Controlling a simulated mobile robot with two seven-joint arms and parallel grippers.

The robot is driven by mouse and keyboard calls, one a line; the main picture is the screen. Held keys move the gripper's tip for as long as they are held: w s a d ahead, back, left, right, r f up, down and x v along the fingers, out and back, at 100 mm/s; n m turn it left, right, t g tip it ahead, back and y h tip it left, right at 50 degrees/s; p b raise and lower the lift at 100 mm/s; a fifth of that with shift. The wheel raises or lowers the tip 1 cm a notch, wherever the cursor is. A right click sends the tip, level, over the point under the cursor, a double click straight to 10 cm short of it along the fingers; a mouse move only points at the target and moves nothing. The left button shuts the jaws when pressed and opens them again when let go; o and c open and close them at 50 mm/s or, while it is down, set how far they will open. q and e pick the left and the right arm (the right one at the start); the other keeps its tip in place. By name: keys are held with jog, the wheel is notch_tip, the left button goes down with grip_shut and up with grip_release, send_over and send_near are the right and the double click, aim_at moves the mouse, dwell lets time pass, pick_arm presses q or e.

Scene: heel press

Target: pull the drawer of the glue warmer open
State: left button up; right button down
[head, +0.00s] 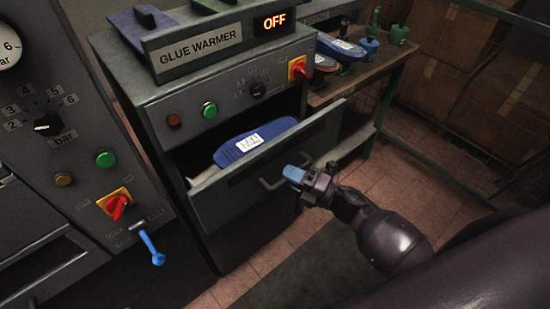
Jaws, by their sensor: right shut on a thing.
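The glue warmer (225,75) is a grey cabinet with a name plate and a display reading OFF. Its drawer (235,201) is pulled out part of the way, and a blue sole-shaped piece with a white label (238,146) lies inside. The drawer has a bar handle (268,185) on its front. My right gripper (291,178), with blue fingertips, is shut on the handle. The fingers hide part of the handle. My left gripper is not in view.
A second grey machine (70,130) with a gauge, dials and a blue lever (151,246) stands at the left. A bench (350,82) with soles and small bottles is behind at the right. The floor in front of the drawer is clear, with a dark mat (300,275).

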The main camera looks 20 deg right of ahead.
pick_arm(q)
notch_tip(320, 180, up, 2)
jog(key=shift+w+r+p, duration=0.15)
jog(key=shift+p, duration=0.65)
pick_arm(e)
jog(key=s+d, duration=0.3)
jog(key=s, duration=0.5)
jog(key=s+d, duration=0.3)
jog(key=s, duration=0.6)
jog(key=shift+s+d, duration=0.2)
jog(key=shift+s, duration=0.05)
jog(key=c, duration=1.2)
grip_release()
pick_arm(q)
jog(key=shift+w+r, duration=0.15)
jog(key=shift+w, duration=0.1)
pick_arm(e)
jog(key=shift+o, duration=0.5)
